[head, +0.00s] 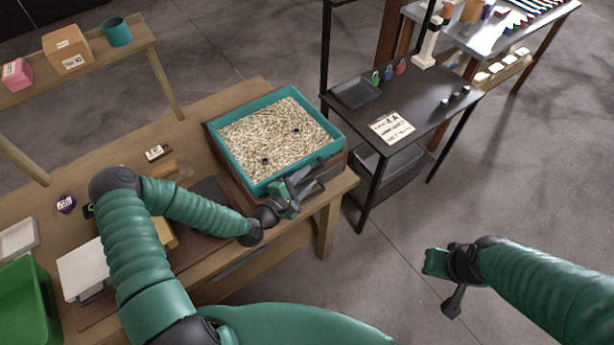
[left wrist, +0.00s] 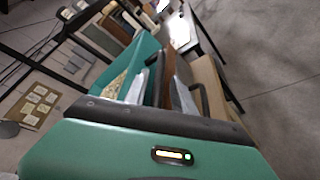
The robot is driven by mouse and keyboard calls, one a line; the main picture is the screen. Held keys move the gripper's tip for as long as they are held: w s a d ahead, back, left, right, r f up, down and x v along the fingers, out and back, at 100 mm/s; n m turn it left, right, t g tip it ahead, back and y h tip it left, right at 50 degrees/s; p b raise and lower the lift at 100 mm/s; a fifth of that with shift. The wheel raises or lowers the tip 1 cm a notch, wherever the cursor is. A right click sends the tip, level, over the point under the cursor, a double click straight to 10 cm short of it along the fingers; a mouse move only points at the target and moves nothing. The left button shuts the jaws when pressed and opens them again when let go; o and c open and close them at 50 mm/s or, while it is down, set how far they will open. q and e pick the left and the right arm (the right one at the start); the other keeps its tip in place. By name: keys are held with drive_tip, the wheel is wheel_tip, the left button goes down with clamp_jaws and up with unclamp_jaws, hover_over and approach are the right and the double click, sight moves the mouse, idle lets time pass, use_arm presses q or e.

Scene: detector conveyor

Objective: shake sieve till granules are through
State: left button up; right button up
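The sieve (head: 230,158) is a teal-rimmed tray full of pale granules (head: 275,135), with a few small dark pieces among them. It sits over a brown box (head: 335,165) on the wooden table. A dark handle (head: 318,177) is at its near right side. My left gripper (head: 292,188) is at this handle. In the left wrist view its fingers (left wrist: 162,92) stand apart, with the teal wall (left wrist: 133,66) and a dark handle (left wrist: 204,102) close by; I see no firm hold.
A dark side table (head: 440,110) with a label card (head: 390,127) stands right of the sieve. A shelf (head: 60,75) with boxes is at the upper left.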

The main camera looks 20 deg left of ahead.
use_arm(q)
drive_tip(key=shift+w+a+r, duration=0.1)
drive_tip(key=shift+a, duration=0.05)
drive_tip(key=p+v, duration=0.1)
drive_tip(key=v, duration=1.6)
drive_tip(key=shift+p, duration=0.3)
drive_tip(key=shift+a, duration=0.1)
